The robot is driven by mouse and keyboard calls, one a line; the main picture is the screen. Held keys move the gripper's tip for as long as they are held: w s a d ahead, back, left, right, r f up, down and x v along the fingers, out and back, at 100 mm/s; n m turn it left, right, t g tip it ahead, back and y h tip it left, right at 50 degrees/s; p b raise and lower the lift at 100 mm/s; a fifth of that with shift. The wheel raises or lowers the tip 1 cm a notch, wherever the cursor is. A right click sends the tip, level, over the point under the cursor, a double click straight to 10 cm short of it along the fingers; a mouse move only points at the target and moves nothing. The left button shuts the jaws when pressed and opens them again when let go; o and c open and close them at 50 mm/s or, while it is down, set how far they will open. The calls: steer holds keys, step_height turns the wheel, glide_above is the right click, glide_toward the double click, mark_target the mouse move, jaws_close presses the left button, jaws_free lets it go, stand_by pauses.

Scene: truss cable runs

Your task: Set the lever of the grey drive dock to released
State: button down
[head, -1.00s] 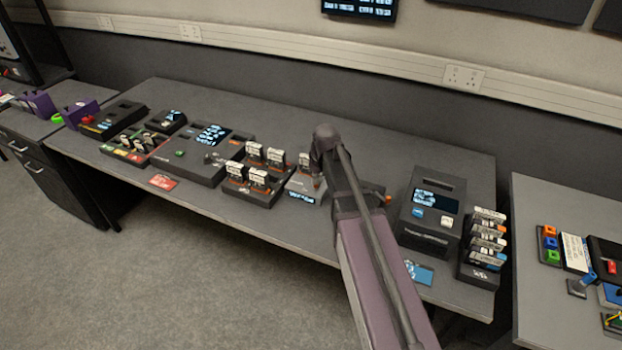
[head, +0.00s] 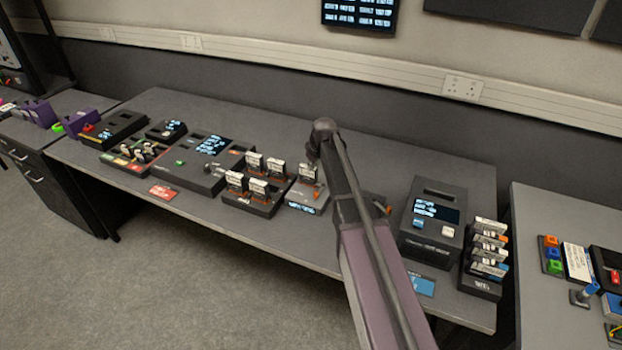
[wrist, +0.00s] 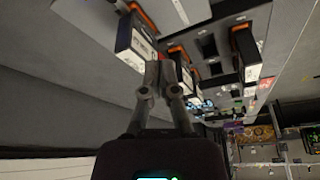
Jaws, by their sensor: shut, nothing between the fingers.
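The grey drive dock (head: 306,198) sits on the bench in the head view, just left of my arm. The lever's setting is too small to tell. My gripper is mostly hidden behind my arm in the head view. In the wrist view my gripper (wrist: 170,64) is shut and empty. Its fingertips appear close to orange-trimmed drives (wrist: 136,38), but I cannot tell whether they touch or which drive is the dock's.
A dark rack with several upright drives (head: 254,203) stands left of the dock. A dark box with a screen (head: 433,222) and another drive rack (head: 481,287) stand to the right. The bench behind the dock is clear up to the wall.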

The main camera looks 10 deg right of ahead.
steer(key=shift+b+x, duration=4.7)
steer(key=shift+x, duration=0.35)
steer(key=shift+s+d+r, duration=0.1)
steer(key=shift+s+d, duration=0.2)
steer(key=shift+s, duration=0.3)
steer(key=shift+s+d, duration=0.3)
steer(key=shift+s, duration=0.3)
steer(key=shift+s+d, duration=0.35)
steer(key=shift+s, duration=0.25)
steer(key=shift+a, duration=0.1)
steer(key=shift+a, duration=0.1)
steer(key=shift+n, duration=0.3)
